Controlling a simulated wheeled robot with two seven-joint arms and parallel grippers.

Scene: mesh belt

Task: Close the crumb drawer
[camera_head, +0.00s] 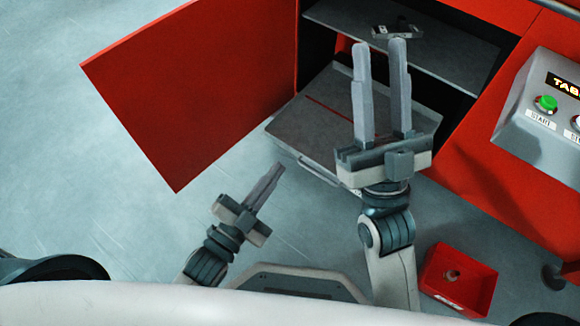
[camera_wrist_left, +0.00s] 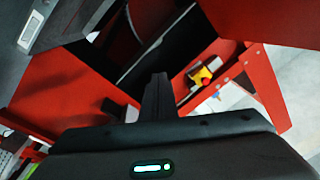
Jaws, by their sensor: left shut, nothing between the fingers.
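The crumb drawer (camera_head: 305,125) is a flat grey tray with a thin red line across it. In the head view it sticks out of the open lower bay of the red cabinet, with a pale handle (camera_head: 306,173) along its front edge. My left gripper (camera_head: 277,168) is shut and empty, just left of the drawer's front edge, apart from it in the picture. Its closed fingers also show in the left wrist view (camera_wrist_left: 157,80). My right gripper (camera_head: 379,46) has its fingers apart and empty. It shows over the drawer and hides part of its right side; its height is unclear.
A red cabinet door (camera_head: 200,90) stands open on the left. A grey shelf (camera_head: 335,18) above the drawer carries a small metal part (camera_head: 397,31). A control box (camera_head: 545,110) is at the right. A red bin (camera_head: 458,280) stands on the floor. The floor at left is clear.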

